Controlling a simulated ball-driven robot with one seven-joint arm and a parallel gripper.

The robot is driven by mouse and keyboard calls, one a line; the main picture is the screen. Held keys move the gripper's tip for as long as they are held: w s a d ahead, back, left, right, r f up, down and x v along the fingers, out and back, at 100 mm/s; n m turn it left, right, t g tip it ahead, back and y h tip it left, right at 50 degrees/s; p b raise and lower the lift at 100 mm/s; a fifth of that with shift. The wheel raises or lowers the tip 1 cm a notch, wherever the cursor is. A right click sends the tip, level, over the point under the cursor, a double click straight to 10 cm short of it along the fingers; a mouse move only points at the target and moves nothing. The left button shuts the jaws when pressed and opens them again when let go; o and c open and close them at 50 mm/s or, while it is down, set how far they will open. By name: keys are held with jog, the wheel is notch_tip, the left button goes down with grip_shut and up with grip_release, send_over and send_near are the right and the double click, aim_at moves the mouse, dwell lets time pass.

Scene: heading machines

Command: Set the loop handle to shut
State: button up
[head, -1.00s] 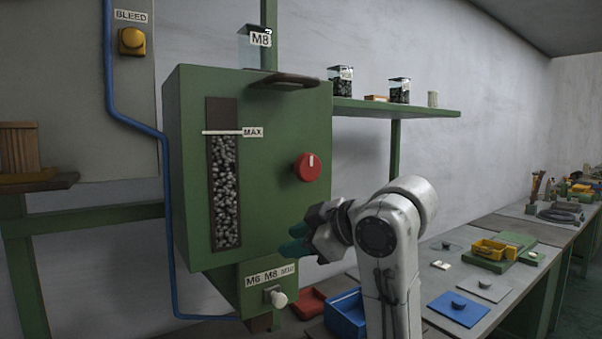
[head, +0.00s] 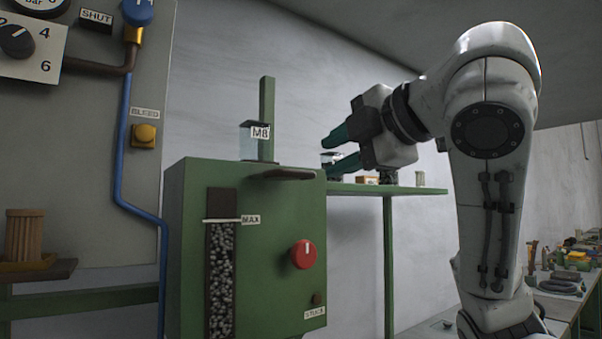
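A dark brown flat piece (head: 288,174), possibly the loop handle, juts from the top front edge of the green hopper cabinet (head: 265,215). I cannot tell for certain that it is the loop handle. A SHUT label (head: 96,17) is on the grey panel at the upper left, above a brown pipe (head: 105,68). My gripper (head: 331,156) is raised to the right of the cabinet top, its teal fingers pointing left. The fingers are apart with nothing seen between them.
The cabinet carries a red knob (head: 304,254) and a jar labelled M8 (head: 258,140). A green shelf (head: 400,190) stands behind the gripper. A blue hose (head: 122,150) runs down the left panel, near a yellow BLEED button (head: 144,135). A cluttered bench lies at far right.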

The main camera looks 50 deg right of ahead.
aim_at(304, 174)
jog(key=p+x, duration=0.2)
jog(key=x, duration=0.8)
jog(key=shift+f, duration=0.1)
jog(key=shift+c, duration=0.2)
grip_shut()
